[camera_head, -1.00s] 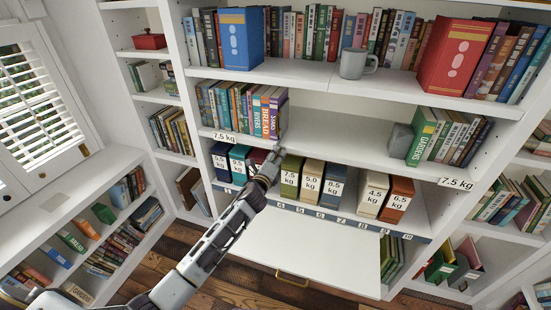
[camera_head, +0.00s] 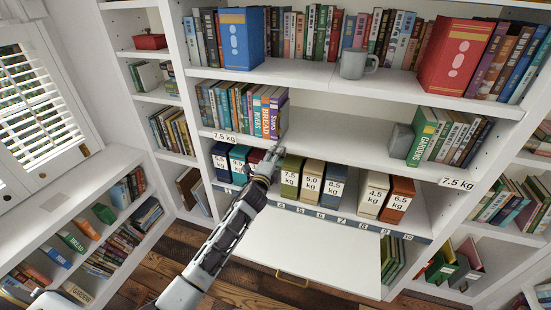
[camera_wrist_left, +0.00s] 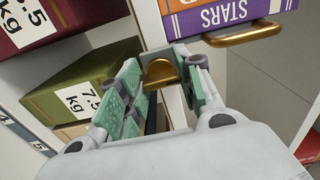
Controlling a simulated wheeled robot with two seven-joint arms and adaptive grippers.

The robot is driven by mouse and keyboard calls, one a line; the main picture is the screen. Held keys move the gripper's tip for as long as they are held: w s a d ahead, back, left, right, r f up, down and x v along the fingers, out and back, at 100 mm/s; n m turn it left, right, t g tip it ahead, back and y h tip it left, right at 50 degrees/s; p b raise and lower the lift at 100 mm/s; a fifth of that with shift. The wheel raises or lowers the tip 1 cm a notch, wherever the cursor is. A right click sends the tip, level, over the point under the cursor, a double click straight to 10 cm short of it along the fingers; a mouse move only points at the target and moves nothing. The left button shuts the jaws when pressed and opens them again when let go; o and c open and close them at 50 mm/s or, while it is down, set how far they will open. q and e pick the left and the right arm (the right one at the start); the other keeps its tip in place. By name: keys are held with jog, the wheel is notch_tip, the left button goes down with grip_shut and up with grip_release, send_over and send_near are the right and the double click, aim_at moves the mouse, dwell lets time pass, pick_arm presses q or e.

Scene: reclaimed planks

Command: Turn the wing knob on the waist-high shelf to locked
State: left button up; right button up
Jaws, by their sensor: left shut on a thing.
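In the head view my left gripper (camera_head: 274,160) reaches up from the bottom left to the edge of the shelf that carries the books, just below the purple STARS book (camera_head: 277,117). In the left wrist view its two green-padded fingers (camera_wrist_left: 160,85) are shut on a small brass-coloured piece (camera_wrist_left: 160,72). This piece may be the wing knob, but its full shape is hidden between the fingers. I cannot read any locked marking. My right gripper is not in view.
A brass bar (camera_wrist_left: 245,32) runs beneath the STARS book, right of the fingers. An olive box (camera_head: 291,177) and other weight-labelled boxes stand on the shelf below. A white panel (camera_head: 310,253) juts out under them. The middle of the book shelf (camera_head: 340,137) is clear.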

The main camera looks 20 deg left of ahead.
pick_arm(q)
jog(key=o, duration=1)
jog(key=shift+o, duration=0.2)
jog(key=s, duration=1.2)
jog(key=shift+a, duration=0.2)
jog(key=shift+f, duration=0.1)
dwell(0.4)
